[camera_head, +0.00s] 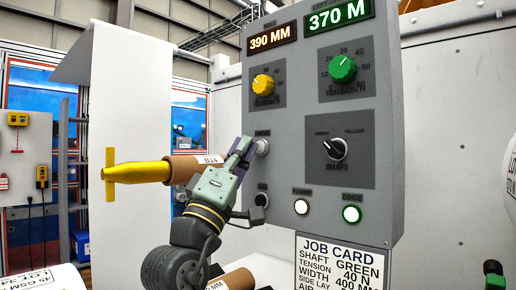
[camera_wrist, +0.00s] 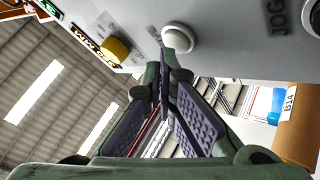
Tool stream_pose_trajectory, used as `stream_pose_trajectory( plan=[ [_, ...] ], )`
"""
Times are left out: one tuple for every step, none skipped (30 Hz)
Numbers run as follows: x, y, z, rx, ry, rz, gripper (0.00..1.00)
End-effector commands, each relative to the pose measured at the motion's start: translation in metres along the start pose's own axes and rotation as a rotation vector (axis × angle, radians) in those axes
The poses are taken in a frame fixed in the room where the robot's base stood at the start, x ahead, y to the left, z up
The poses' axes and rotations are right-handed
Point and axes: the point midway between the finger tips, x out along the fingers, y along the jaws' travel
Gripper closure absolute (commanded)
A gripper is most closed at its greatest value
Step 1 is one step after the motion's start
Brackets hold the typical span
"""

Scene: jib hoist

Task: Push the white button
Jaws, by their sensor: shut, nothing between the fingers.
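The white button (camera_head: 262,147) is a round knob on the left side of the grey control panel (camera_head: 385,215), below the yellow dial. In the wrist view the white button (camera_wrist: 179,37) shows at the top middle, just beyond my fingertips. My gripper (camera_head: 246,145) is shut and empty, its tips close to the left of the button. In the wrist view my gripper (camera_wrist: 168,68) points up toward the panel face, and the tips overlap the button's lower edge. I cannot tell whether they touch it.
On the panel are a yellow dial (camera_head: 263,84), a green dial (camera_head: 342,68), a black shaft switch (camera_head: 336,149), a dark button (camera_head: 262,199) below the white one, and lit power (camera_head: 301,206) and edge (camera_head: 352,214) lamps. A brown roll (camera_head: 182,168) on a yellow shaft lies behind my gripper.

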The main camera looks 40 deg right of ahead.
Motion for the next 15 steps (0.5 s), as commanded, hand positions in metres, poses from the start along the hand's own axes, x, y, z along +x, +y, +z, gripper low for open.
stream_pose_trajectory(
  plan=[
    [0.0012,-0.0012,0.0008,0.000,0.000,-0.001,1.00],
    [0.0019,-0.0018,0.0013,0.000,0.000,-0.001,1.00],
    [0.0029,-0.0027,0.0020,0.000,0.000,-0.002,1.00],
    [0.0036,-0.0033,0.0026,0.000,-0.001,-0.002,1.00],
    [0.0043,-0.0038,0.0032,0.000,-0.001,-0.002,1.00],
    [0.0051,-0.0044,0.0038,0.000,-0.001,-0.002,1.00],
    [0.0054,-0.0046,0.0041,0.000,-0.001,-0.002,1.00],
    [0.0056,-0.0047,0.0043,0.000,-0.001,-0.002,1.00],
    [0.0056,-0.0047,0.0044,0.000,-0.001,-0.001,1.00],
    [0.0056,-0.0046,0.0044,0.000,-0.001,-0.001,1.00],
    [0.0056,-0.0046,0.0044,0.000,-0.001,-0.001,1.00],
    [0.0057,-0.0046,0.0045,0.000,-0.001,-0.001,1.00],
    [0.0057,-0.0046,0.0045,0.000,-0.001,-0.001,1.00],
    [0.0057,-0.0047,0.0046,0.000,-0.001,-0.001,1.00],
    [0.0057,-0.0046,0.0046,0.000,-0.001,-0.001,1.00]
  ],
)
